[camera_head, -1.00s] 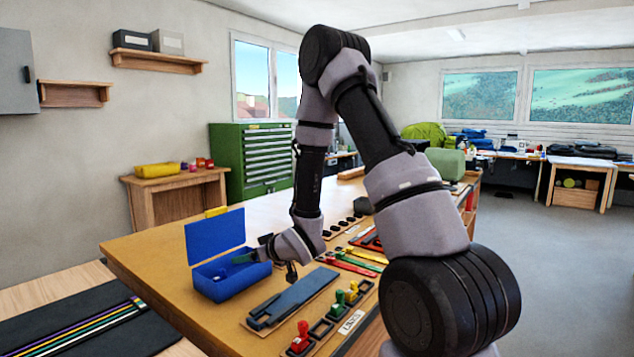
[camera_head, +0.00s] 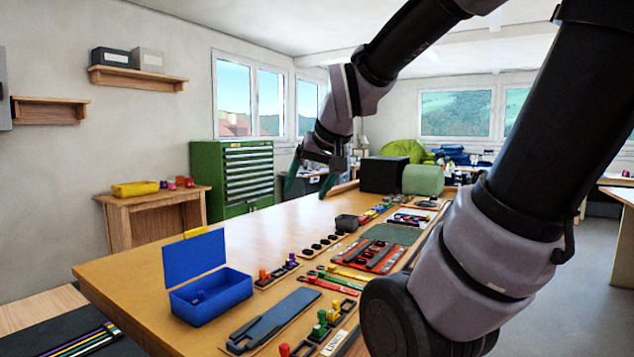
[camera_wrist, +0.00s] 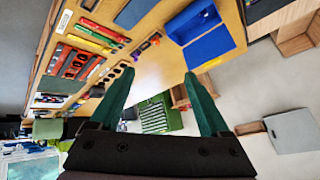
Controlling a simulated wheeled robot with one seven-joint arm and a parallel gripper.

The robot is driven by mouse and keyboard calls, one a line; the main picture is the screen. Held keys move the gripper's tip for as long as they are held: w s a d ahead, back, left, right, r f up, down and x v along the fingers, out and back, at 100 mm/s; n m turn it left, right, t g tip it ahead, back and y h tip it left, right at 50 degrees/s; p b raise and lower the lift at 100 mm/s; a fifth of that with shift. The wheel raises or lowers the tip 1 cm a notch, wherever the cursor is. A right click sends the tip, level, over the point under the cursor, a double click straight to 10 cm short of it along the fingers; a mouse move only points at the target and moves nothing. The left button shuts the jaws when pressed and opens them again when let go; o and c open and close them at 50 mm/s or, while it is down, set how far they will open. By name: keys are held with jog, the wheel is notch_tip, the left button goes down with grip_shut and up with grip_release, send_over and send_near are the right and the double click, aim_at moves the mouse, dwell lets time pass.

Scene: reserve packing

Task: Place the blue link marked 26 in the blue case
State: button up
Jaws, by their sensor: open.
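The blue case (camera_head: 212,300) stands on the left part of the wooden table with its lid (camera_head: 194,257) up. My gripper (camera_head: 309,187) is raised above the table's far end, well apart from the case. Its green fingers are spread and empty. The wrist view shows the open fingers (camera_wrist: 160,78) and the case (camera_wrist: 192,22) beyond them, its inside not clear.
A long blue tool (camera_head: 275,318) lies on a board at the front. The table's middle left is bare.

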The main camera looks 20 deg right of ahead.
jog(key=s+r+m+y, duration=0.1)
jog(key=s+r, duration=0.1)
jog(key=s, duration=0.5)
jog(key=shift+a+g, duration=0.4)
jog(key=shift+a, duration=0.05)
